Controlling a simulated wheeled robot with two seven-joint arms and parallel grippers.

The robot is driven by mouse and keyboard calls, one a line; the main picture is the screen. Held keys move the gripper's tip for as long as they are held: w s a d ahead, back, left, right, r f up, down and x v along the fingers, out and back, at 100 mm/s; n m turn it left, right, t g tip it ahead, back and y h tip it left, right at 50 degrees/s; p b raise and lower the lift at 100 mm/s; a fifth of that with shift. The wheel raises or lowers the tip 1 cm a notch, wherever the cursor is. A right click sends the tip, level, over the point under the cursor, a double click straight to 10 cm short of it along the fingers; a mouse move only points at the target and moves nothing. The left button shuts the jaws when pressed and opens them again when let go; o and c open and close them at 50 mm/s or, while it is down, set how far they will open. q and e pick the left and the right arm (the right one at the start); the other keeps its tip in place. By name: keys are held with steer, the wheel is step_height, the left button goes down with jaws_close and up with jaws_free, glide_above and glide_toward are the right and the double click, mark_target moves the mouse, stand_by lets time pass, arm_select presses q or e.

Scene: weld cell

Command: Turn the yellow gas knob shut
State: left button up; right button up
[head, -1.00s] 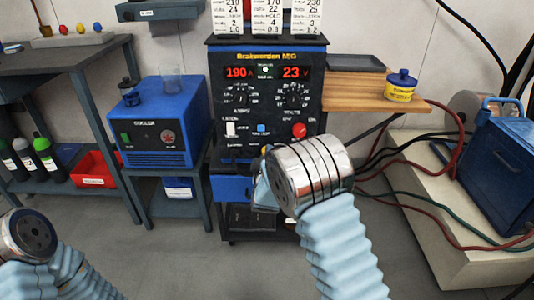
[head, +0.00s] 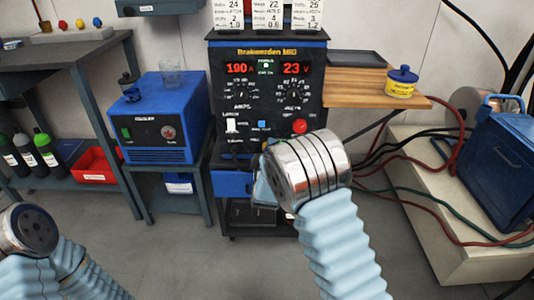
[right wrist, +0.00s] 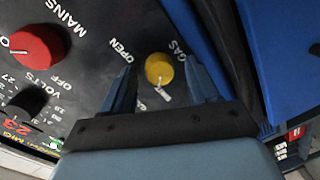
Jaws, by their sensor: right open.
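The yellow gas knob (right wrist: 159,69) is on the dark front panel of the welder, beside the printed words GAS and OPEN in the right wrist view. A white pointer mark shows at its lower edge. My right gripper (right wrist: 160,76) is open, with one finger on each side of the knob; I cannot tell whether either finger touches it.
A red mains knob (right wrist: 38,47) sits on the same panel. A wooden shelf (head: 360,95) with a yellow-and-blue tin (head: 401,82) juts out at the right. A blue unit (head: 165,120) stands at the left. Hoses and cables run at the right.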

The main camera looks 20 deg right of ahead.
steer(key=v, duration=1.3)
steer(key=shift+s, duration=0.4)
steer(key=shift+a, duration=0.15)
steer(key=s+f+m+g+y, duration=0.25)
steer(key=s+f+g, duration=0.2)
steer(key=f, duration=0.75)
steer(key=s+f+m+g+y, duration=0.2)
steer(key=s+f+m+g, duration=0.3)
steer(key=f, duration=0.7)
steer(key=s+a+f+m+g+y, duration=0.2)
steer(key=s+f+g, duration=0.1)
steer(key=s, duration=0.5)
steer(key=s+a+f+m+g+y, duration=0.2)
steer(key=s+f+g, duration=0.1)
steer(key=s, duration=0.4)
steer(key=shift+s+a+f, duration=0.35)
steer(key=shift+s+f, duration=0.05)
steer(key=shift+f, duration=0.5)
steer(key=shift+o, duration=0.3)
